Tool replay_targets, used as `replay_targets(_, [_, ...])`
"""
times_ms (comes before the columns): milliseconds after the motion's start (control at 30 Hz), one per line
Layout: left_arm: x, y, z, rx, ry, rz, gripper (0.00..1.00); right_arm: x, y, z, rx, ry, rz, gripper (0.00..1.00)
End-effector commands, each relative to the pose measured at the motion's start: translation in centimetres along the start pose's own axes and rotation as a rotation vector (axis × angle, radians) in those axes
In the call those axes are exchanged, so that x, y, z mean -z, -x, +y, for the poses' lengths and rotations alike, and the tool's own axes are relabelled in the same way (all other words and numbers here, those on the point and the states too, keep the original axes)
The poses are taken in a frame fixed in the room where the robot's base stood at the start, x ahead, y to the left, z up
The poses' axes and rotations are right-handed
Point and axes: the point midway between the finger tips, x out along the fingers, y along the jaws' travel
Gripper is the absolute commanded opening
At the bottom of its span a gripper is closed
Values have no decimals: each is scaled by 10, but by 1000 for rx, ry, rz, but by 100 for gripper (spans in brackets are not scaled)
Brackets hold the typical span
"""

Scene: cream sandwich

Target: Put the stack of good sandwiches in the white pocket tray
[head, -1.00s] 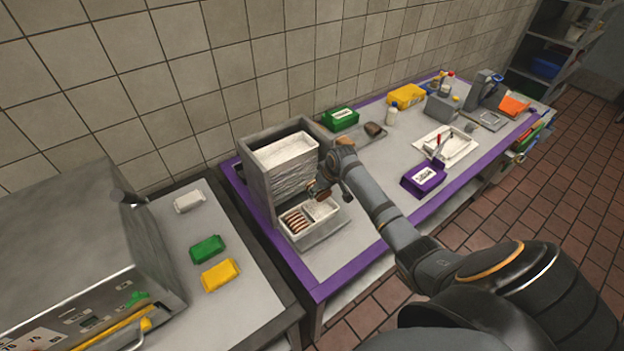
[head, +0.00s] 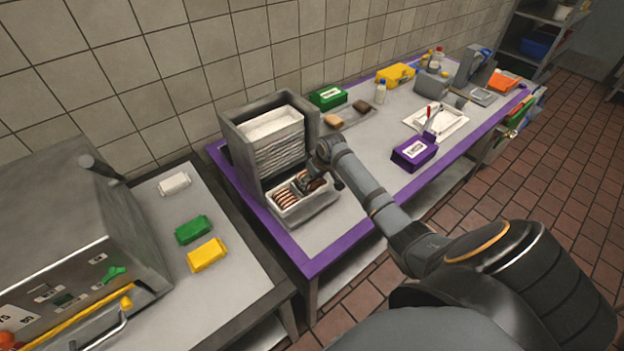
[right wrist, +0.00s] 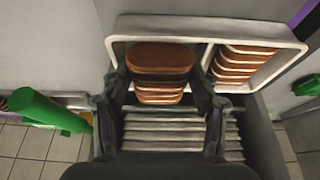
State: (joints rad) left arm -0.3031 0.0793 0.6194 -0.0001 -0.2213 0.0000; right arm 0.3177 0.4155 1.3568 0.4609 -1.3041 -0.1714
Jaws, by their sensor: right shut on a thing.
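The white pocket tray (head: 306,208) sits on a grey ledge at the front of the steel tray holder; its rim also shows in the right wrist view (right wrist: 210,27). One stack of brown sandwiches (head: 284,198) lies in one pocket; it shows at the right in the right wrist view (right wrist: 243,67). My right gripper (right wrist: 160,88) is shut on another brown sandwich stack (right wrist: 160,70), with a finger on each side. That stack is at the other pocket, low and inside the rim's outline. I cannot tell whether it touches the pocket floor. My left gripper is not in view.
The steel holder (head: 240,155) with stacked white trays (head: 272,125) stands right behind the tray. A purple box (head: 414,154) and a white tray with a red-handled tool (head: 436,120) lie farther right.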

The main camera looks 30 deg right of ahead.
Motion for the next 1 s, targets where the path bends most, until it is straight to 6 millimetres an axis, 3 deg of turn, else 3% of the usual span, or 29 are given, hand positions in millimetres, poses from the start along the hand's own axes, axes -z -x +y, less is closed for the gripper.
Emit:
replay_targets(167, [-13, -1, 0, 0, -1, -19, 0, 0, 0, 0, 0, 0, 1, 28])
replay_targets(433, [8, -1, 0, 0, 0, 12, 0, 0, 0, 0, 0, 0, 1, 28])
replay_targets(467, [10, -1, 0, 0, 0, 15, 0, 0, 0, 0, 0, 0, 1, 62])
replay_targets(633, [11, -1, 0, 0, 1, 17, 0, 0, 0, 0, 0, 0, 1, 85])
replay_targets(1000, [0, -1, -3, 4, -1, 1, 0, 0, 2, 0, -1, 0, 1, 87])
